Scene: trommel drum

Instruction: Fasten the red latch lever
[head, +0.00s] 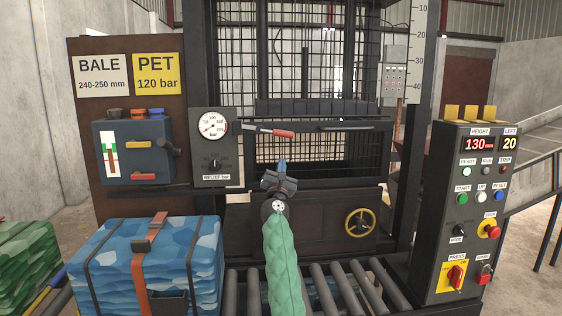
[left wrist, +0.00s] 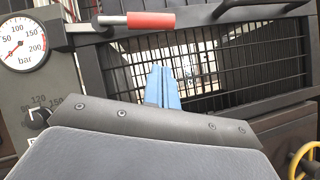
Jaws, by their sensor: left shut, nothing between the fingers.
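The red latch lever (head: 284,133) is a grey bar with a red grip, set at the left of the press door, just right of the pressure gauge. In the left wrist view the red grip (left wrist: 151,20) points right at the top, nearly level. My left gripper (head: 282,162) is below the red grip and apart from it, with blue fingers shut and empty. The fingers (left wrist: 163,86) point up towards the door mesh in the left wrist view. My right gripper is in neither view.
A pressure gauge (head: 213,124) and relief knob sit left of the lever. A dark horizontal handle (head: 347,127) is to its right. A yellow handwheel (head: 360,222) is lower right. A control panel (head: 464,215) stands at right, a blue bale (head: 205,262) at lower left, rollers in front.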

